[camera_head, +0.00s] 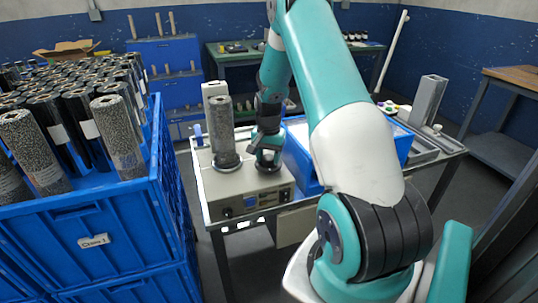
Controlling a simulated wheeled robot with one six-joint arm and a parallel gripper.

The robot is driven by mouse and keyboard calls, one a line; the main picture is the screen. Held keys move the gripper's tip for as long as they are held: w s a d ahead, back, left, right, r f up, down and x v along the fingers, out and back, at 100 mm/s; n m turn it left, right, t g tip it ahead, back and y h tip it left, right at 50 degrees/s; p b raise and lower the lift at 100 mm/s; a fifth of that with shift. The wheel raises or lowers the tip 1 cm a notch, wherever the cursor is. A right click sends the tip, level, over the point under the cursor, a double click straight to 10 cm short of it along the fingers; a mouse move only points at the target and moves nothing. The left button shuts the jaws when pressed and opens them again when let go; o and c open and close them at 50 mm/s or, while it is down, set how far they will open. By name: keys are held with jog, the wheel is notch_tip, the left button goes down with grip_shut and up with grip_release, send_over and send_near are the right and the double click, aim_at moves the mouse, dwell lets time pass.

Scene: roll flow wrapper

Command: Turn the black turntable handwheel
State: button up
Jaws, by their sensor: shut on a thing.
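The wrapping machine (247,196) is a beige box with dark knobs on its front, standing on the table. A grey speckled roll (222,126) stands upright on its dark round turntable (228,164). My gripper (267,162) points down at the machine's top, just right of the roll, and is apart from it. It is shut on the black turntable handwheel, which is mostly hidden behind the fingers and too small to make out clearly.
A blue bin (300,165) stands close to the right of the machine. A blue crate (85,245) full of upright rolls is at the left. A grey upright channel (428,100) stands at the table's right. Dark floor is free between crate and table.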

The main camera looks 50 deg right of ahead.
aim_at(269, 157)
jog(key=n, duration=0.6)
jog(key=shift+s+p, duration=0.1)
jog(key=shift+p, duration=0.2)
jog(key=n, duration=0.6)
jog(key=shift+n, duration=0.3)
jog(key=shift+f, duration=0.1)
jog(key=o, duration=0.9)
notch_tip(269, 157, up, 18)
jog(key=shift+f+b, duration=0.2)
jog(key=shift+b, duration=0.1)
